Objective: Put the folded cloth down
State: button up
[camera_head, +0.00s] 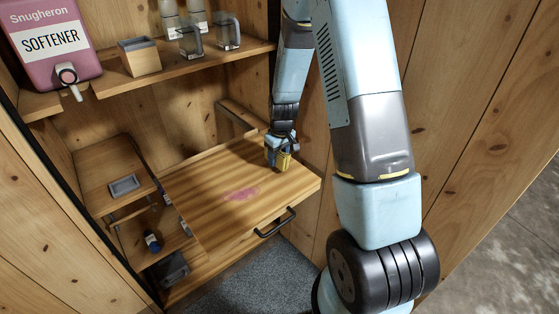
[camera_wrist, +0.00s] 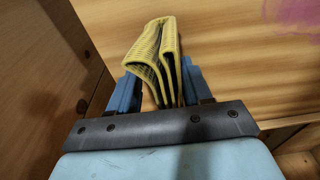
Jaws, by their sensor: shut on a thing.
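The folded cloth (camera_wrist: 158,45) is yellow and ribbed, and it stands upright between the fingers of my gripper (camera_wrist: 160,92). My gripper is shut on it. In the head view my gripper (camera_head: 279,152) is over the back right part of the wooden worktop (camera_head: 215,190), with the yellow cloth (camera_head: 285,161) just showing at its tip. I cannot tell whether the cloth touches the worktop.
A pink stain (camera_head: 240,193) marks the worktop, left of my gripper. A black handle (camera_head: 275,223) is on its front. The shelf above holds a softener container (camera_head: 50,40), a box (camera_head: 139,57) and glass mugs (camera_head: 228,31). The middle of the worktop is clear.

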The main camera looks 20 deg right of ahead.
jog(key=shift+f, duration=0.95)
jog(key=o, duration=1)
jog(key=shift+r, duration=0.1)
jog(key=r, duration=0.4)
jog(key=s+r, duration=0.1)
jog(key=r, duration=0.7)
jog(key=shift+s+d+r, duration=0.1)
jog(key=shift+s+d, duration=0.15)
jog(key=shift+d, duration=0.05)
jog(key=s+r+m+t, duration=0.1)
jog(key=s+r, duration=0.4)
jog(key=r, duration=0.6)
jog(key=s+r+m+t, duration=0.1)
jog(key=s+r, duration=0.4)
jog(key=s, duration=0.2)
jog(key=s+r+m+t, duration=0.1)
jog(key=s+r, duration=0.4)
jog(key=s, duration=0.3)
jog(key=s+r+m+t, duration=0.1)
jog(key=s+r, duration=0.4)
jog(key=s, duration=0.2)
jog(key=shift+s+a+m+h, duration=0.1)
jog(key=shift+s+m+h, duration=0.2)
